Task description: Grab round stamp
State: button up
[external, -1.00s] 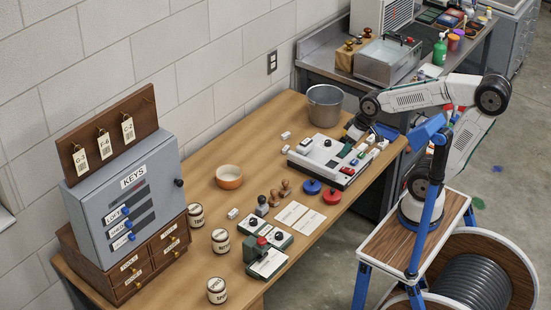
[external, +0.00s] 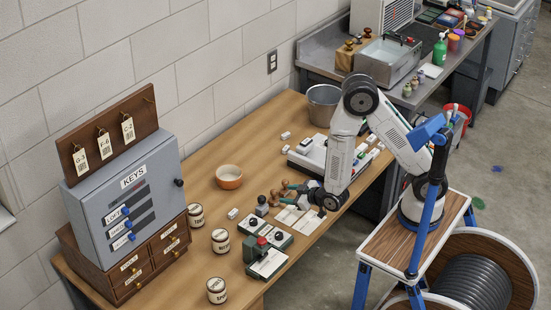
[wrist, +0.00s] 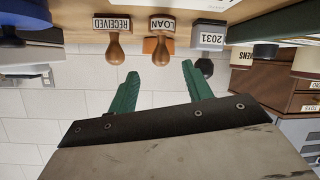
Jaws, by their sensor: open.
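Two wooden-handled stamps, labelled LOAN (wrist: 162,28) and RECEIVED (wrist: 114,32), show near the top of the upside-down wrist view. A grey stamp marked 2031 (wrist: 208,36) with a dark knob is to their right. Their label faces look rectangular; I cannot tell which is round. In the external view, a wooden stamp (external: 275,195) and the dark-knobbed stamp (external: 262,206) stand on the table. My gripper (wrist: 160,71) is open and empty, its green fingers roughly level. The LOAN handle lines up with the gap, just ahead of the fingertips. The gripper (external: 286,187) is low over the table.
White cards (external: 291,218) lie under my wrist. A blue round item (wrist: 24,32) is at the wrist view's left. An orange bowl (external: 229,177), labelled jars (external: 220,240), a key cabinet (external: 130,205) and a white device (external: 310,152) stand nearby. Clear table lies behind the bowl.

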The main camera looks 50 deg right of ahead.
aim_at(274, 197)
jog(key=x, duration=0.7)
jog(key=shift+w+f, duration=0.2)
jog(key=shift+w, duration=0.2)
jog(key=c, duration=1)
